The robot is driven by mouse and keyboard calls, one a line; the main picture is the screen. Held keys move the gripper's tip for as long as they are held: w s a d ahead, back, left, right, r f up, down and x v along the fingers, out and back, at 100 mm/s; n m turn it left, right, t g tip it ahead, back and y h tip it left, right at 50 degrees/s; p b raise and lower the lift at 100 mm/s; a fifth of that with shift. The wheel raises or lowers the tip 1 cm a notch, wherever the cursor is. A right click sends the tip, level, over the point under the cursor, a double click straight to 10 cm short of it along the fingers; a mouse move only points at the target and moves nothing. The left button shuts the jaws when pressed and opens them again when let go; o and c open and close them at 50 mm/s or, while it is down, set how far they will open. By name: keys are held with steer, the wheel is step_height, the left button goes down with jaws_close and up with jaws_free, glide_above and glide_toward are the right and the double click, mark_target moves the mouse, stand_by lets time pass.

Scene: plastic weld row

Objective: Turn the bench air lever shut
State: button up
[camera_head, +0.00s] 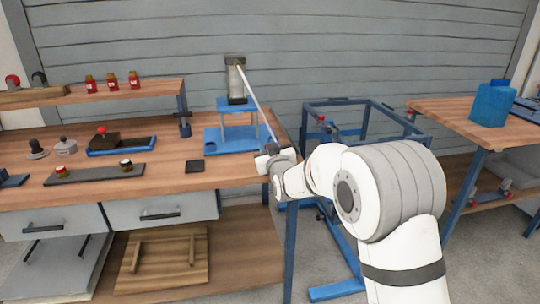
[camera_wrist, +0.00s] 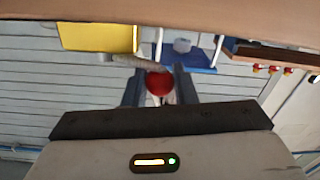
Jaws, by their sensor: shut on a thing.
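My gripper (camera_wrist: 159,88) is shut on a red rounded knob (camera_wrist: 160,82), which shows between its two dark fingers in the wrist view. The knob appears to be the end of the bench air lever; the rest of the lever is hidden behind the fingers. In the head view my gripper (camera_head: 266,160) is at the right front corner of the wooden bench (camera_head: 225,174). The lever cannot be made out there, and the angle of its handle cannot be told.
A blue press stand (camera_head: 228,141) with a grey cylinder (camera_head: 236,84) stands just behind my gripper. A pale rod or hose (camera_head: 256,103) slopes from it toward my gripper. A blue frame (camera_head: 340,105) stands right of the bench. A black square pad (camera_head: 195,165) lies to the left.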

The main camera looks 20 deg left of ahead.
steer(key=shift+w+a+r+m+t+h, duration=0.15)
steer(key=shift+m+t+h, duration=0.2)
steer(key=shift+h, duration=0.2)
steer(key=shift+w+a+f+m+t+h, duration=0.15)
steer(key=shift+m+t+h, duration=0.1)
steer(key=shift+m+h, duration=0.25)
steer(key=shift+w+a+r+m+h+p, duration=0.1)
steer(key=shift+w+r+m+h+p, duration=0.1)
steer(key=shift+m+h+p, duration=0.25)
steer(key=shift+t+h, duration=0.4)
steer(key=shift+f, duration=0.1)
steer(key=o, duration=0.9)
steer(key=shift+f, duration=0.1)
steer(key=v, duration=0.7)
steer(key=shift+s+p, duration=0.3)
